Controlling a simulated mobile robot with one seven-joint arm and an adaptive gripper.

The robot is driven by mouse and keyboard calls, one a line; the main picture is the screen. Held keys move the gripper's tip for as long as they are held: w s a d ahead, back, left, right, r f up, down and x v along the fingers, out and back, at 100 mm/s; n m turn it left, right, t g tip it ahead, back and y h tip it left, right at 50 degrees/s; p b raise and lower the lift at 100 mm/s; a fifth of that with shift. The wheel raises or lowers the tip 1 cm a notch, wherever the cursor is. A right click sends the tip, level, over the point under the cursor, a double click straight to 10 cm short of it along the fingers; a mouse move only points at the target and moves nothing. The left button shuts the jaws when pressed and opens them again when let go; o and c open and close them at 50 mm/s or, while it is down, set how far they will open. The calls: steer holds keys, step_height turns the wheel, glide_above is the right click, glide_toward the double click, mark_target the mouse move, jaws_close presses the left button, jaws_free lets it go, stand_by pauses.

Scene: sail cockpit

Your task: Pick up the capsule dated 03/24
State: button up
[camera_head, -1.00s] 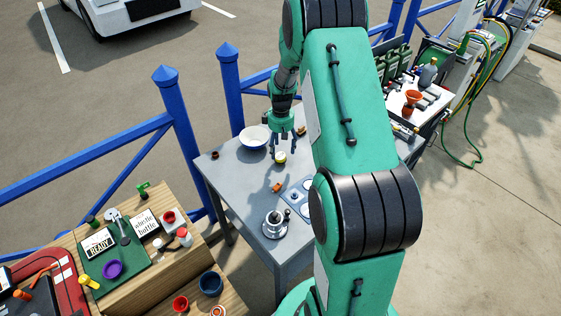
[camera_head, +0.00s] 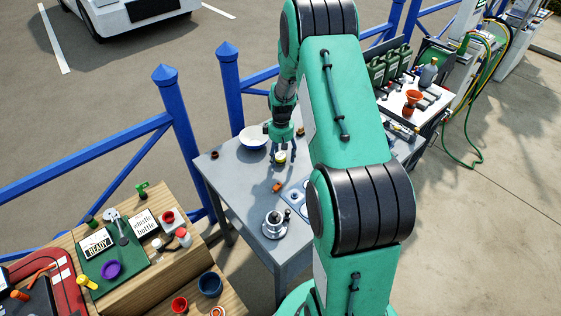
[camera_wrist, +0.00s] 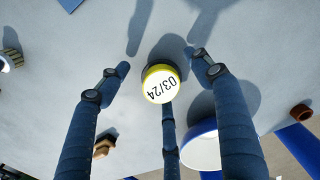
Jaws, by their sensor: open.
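The capsule dated 03/24 (camera_wrist: 161,85) stands on the grey table in the wrist view. It has a white round top with black "03/24" and a yellow rim. In the head view the capsule (camera_head: 281,157) is small, just below my gripper. My gripper (camera_head: 280,152) is open over it. In the wrist view my gripper (camera_wrist: 160,62) has one finger on the left of the capsule, one on the right and a third behind its lower edge. Side gaps show between the capsule and the left and right fingers; I cannot tell whether the third finger touches it.
A blue-and-white bowl (camera_head: 253,139) stands beside my gripper; its edge (camera_wrist: 203,150) shows near the right finger. A small orange-brown item (camera_head: 277,187), a silver pot-like item (camera_head: 274,224) and a small brown cup (camera_wrist: 301,112) are on the grey table (camera_head: 237,192).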

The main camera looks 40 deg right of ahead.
steer(key=shift+f, duration=0.35)
steer(key=shift+c, duration=0.2)
steer(key=c, duration=1.2)
